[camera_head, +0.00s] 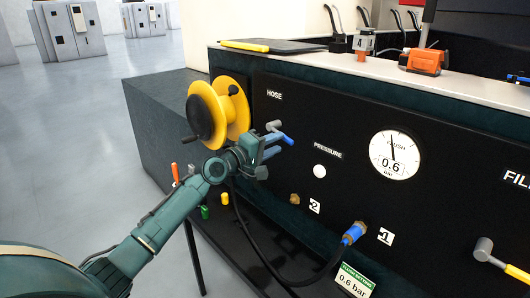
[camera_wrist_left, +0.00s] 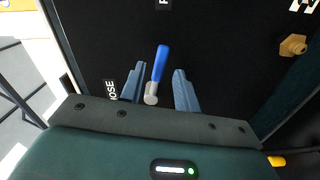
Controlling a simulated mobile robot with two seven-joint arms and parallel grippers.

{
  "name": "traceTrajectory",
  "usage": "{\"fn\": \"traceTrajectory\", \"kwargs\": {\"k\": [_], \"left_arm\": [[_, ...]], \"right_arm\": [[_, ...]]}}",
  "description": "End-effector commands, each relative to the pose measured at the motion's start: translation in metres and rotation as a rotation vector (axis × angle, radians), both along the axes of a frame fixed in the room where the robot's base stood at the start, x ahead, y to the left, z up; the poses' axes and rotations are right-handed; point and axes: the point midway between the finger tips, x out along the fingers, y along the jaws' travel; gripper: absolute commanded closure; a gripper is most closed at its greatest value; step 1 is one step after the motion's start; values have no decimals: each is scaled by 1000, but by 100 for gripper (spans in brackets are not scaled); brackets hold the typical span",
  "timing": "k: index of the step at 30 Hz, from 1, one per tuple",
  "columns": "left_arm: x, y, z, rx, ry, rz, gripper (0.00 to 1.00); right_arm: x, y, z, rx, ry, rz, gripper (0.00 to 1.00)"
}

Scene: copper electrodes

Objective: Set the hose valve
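The hose valve has a blue lever (camera_head: 276,138) on a grey hub (camera_head: 274,125), below the HOSE label (camera_head: 274,95) on the black panel. My left gripper (camera_head: 266,151) is at the lever, partly covering it in the head view. In the left wrist view the blue lever (camera_wrist_left: 160,62) and grey hub (camera_wrist_left: 151,93) lie between my two spread fingers (camera_wrist_left: 159,78), with gaps on both sides. The gripper is open and empty. My right gripper is in neither view.
A yellow hose reel (camera_head: 233,108) is left of the valve. A black hose (camera_head: 262,245) runs to a blue connector (camera_head: 354,232) at port 1. The round gauge (camera_head: 395,155) and a green-topped sign (camera_head: 353,281) both show 0.6 bar. A yellow-handled valve (camera_head: 505,264) is at lower right.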

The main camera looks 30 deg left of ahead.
Motion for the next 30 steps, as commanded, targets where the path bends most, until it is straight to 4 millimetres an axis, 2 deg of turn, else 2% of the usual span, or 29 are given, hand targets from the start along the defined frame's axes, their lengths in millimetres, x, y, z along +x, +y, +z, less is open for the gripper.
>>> {"fn": "traceTrajectory", "kwargs": {"k": [6,25,30], "left_arm": [[26,-9,-2,-2,-2,0,68],[30,-11,-1,1,1,0,68],[30,-11,-1,1,1,0,80]], "right_arm": [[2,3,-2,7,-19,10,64],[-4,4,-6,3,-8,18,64],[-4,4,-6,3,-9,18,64]]}}
